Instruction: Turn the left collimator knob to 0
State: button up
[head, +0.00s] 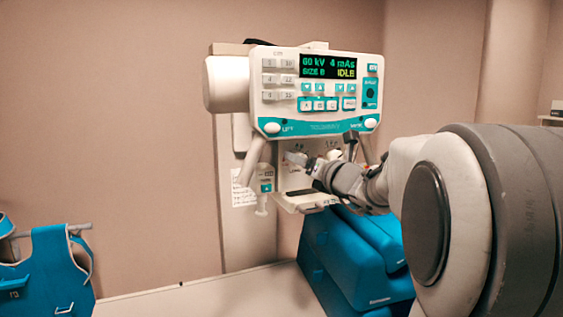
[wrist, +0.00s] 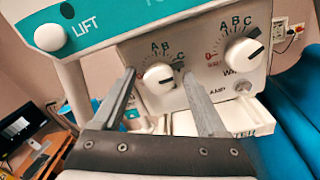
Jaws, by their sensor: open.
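The left collimator knob (wrist: 157,76) is a white dial with a dark pointer mark toward its right side in the wrist view. My gripper (wrist: 160,74) is open, with one finger on each side of the knob in the picture. I cannot tell whether the fingers touch it. In the head view my gripper (head: 302,160) is at the collimator front below the console, largely hiding the left knob.
A second white knob (wrist: 242,52) with A, B, C and a red 0 sits to the right. The console (head: 318,91) with its display reading IDLE is just above. A blue padded unit (head: 350,255) stands below, and a blue apron (head: 50,262) hangs at left.

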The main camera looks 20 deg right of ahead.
jog(key=shift+s, duration=0.1)
grip_shut()
